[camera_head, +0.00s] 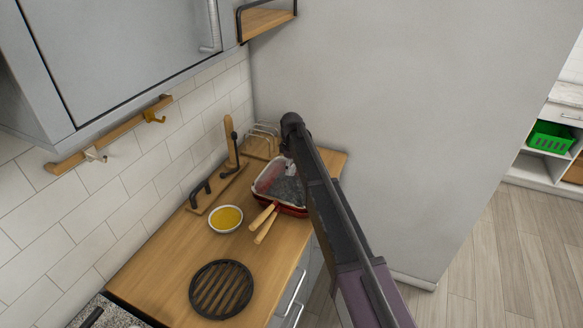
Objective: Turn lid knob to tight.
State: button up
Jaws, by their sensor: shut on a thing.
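My gripper (286,147) is only partly visible at the far end of my dark arm, low over the back of the counter. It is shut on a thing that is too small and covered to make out. A red dish (291,211) with a pale rim and grey, partly reddish contents stands just below and in front of it, partly behind my arm. I cannot make out a lid knob or any tight mark.
A wooden counter (165,258) runs along the tiled wall. On it are a bowl of yellow contents (226,218), two wooden handles (265,222), a round black grate (221,289) and a wire rack (262,135). A grey wall (400,110) stands close on the right.

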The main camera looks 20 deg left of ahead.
aim_at(291, 167)
jog(key=o, duration=1.1)
jog(key=shift+c, duration=0.2)
jog(key=shift+n, duration=0.3)
notch_tip(291, 167, up, 14)
jog(key=p, duration=1.4)
jog(key=s+d+f+b, duration=0.2)
jog(key=s+d, duration=0.1)
jog(key=d, duration=0.6)
jog(key=s+d+f+m+b, duration=0.1)
jog(key=s+d+f+b, duration=0.2)
jog(key=d, duration=0.6)
jog(key=s+d+f+m+b, duration=0.1)
jog(key=s+d+f+b, duration=0.2)
jog(key=d, duration=0.6)
jog(key=shift+s+d, duration=0.3)
jog(key=shift+s, duration=0.25)
